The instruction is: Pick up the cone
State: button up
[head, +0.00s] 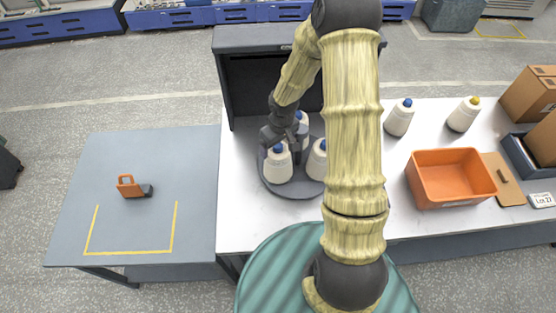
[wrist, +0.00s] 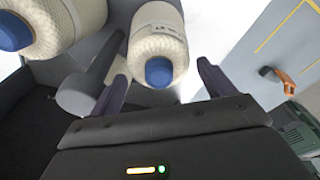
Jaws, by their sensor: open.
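Cream cones with blue tips stand on a round grey tray (head: 293,190) on the white table. The front left cone (head: 278,165) is just in front of my gripper (head: 282,140). A second cone (head: 317,162) is to its right, partly behind my arm. A third cone (head: 302,124) shows behind, close to the gripper. In the wrist view, my open gripper (wrist: 162,85) has one finger on each side of a cone (wrist: 156,32). I cannot tell whether either finger touches it. Another cone (wrist: 62,22) lies outside the left finger.
A dark grey open-front housing (head: 226,85) rises around the tray's back. A cone with a blue tip (head: 398,120) and one with a yellow tip (head: 463,116) stand right. An orange bin (head: 450,200) is in front of them. The left table (head: 90,190) holds an orange-handled tool (head: 127,188).

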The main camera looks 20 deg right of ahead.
jog(key=shift+w+f, duration=0.1)
jog(key=shift+f, duration=1.4)
jog(key=c, duration=1.2)
